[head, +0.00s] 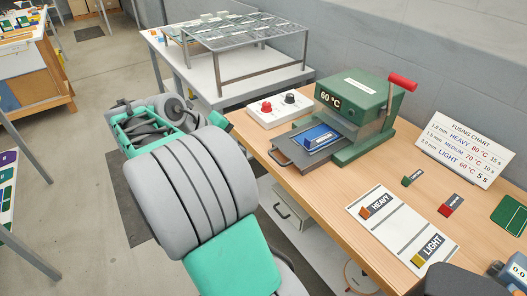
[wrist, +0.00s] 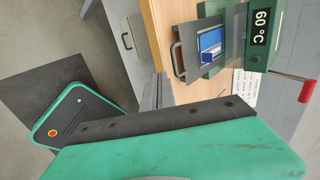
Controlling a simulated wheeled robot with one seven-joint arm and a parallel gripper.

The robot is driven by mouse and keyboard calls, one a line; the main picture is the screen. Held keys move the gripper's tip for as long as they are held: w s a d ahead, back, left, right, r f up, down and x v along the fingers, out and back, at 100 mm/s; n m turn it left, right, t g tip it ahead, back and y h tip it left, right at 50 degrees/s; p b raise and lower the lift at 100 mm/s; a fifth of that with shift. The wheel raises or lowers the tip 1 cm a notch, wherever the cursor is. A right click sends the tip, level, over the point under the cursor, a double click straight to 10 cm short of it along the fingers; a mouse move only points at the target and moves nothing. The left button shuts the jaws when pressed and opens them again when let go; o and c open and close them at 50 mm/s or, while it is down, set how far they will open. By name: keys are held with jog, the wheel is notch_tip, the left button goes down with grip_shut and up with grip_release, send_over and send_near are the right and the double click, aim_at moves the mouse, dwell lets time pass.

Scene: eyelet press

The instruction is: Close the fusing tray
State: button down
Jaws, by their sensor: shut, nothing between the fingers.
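The fusing tray (head: 286,153) is a dark grey plate with a bar handle on its front, sticking out of the green press (head: 352,112). A blue piece with a pale label (head: 318,138) lies on it. In the wrist view the tray (wrist: 187,72) is out beside the press (wrist: 262,20), its handle towards the table edge. My gripper (head: 220,121) is shut and empty, left of the tray and apart from it, beyond the table edge.
A white control box (head: 278,108) with red and black knobs stands left of the press. The press has a red-handled lever (head: 402,82). A wire rack (head: 245,45) stands behind.

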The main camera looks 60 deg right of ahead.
jog(key=d+r+p+x, duration=0.1)
jog(key=p+x, duration=0.1)
jog(key=x, duration=0.9)
jog(key=shift+s+d, duration=0.45)
